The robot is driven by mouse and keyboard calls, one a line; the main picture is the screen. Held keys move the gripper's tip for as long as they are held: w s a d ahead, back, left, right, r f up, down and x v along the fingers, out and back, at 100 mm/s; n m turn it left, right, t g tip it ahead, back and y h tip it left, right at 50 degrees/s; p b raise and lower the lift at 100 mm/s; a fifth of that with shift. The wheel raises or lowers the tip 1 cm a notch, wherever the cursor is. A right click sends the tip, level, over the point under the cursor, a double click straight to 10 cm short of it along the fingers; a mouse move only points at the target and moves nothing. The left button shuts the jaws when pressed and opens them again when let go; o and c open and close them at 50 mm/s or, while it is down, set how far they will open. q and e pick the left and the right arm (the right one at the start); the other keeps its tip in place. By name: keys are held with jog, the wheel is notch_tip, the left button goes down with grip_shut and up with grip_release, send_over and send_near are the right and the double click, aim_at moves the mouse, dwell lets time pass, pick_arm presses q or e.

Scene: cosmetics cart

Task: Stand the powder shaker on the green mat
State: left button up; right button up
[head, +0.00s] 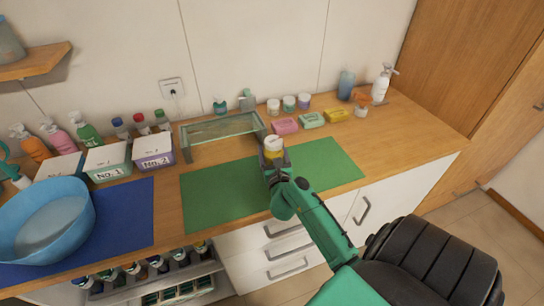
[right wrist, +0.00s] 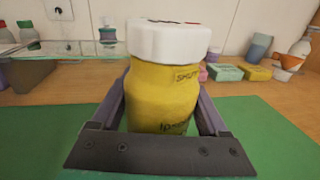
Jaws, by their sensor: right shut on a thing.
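The powder shaker is a yellow jar with a white lid; it shows in the head view (head: 272,148) and large in the right wrist view (right wrist: 165,85). My right gripper (head: 275,165) is shut on it, with a finger on each side of its body in the right wrist view (right wrist: 160,120). The shaker is upright, over the back middle of the green mat (head: 220,197). Its base is hidden behind the gripper, so I cannot tell whether it touches the mat. My left gripper is not in view.
A glass shelf stand (head: 222,127) stands just behind the mat, left of the shaker. Small jars (head: 289,103) and soap bars (head: 311,120) stand at the back right. A blue mat (head: 130,215) with a blue basin (head: 45,220) lies left. The green mat's right part is clear.

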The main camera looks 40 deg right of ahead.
notch_tip(320, 180, down, 2)
jog(key=shift+s+a+f+b, duration=0.1)
jog(key=shift+f+b, duration=0.1)
jog(key=shift+b, duration=0.3)
jog(key=shift+s+a+f, duration=0.1)
jog(key=shift+s+f, duration=0.05)
jog(key=shift+f, duration=0.05)
jog(key=shift+r, duration=0.15)
jog(key=o, duration=1.3)
jog(key=shift+f, duration=0.2)
jog(key=shift+r, duration=0.25)
jog(key=b+v, duration=0.1)
jog(key=v, duration=0.3)
jog(key=b+v, duration=0.1)
jog(key=v, duration=0.3)
jog(key=b+v, duration=0.1)
jog(key=v, duration=0.3)
jog(key=shift+f, duration=0.3)
jog(key=shift+r, duration=0.1)
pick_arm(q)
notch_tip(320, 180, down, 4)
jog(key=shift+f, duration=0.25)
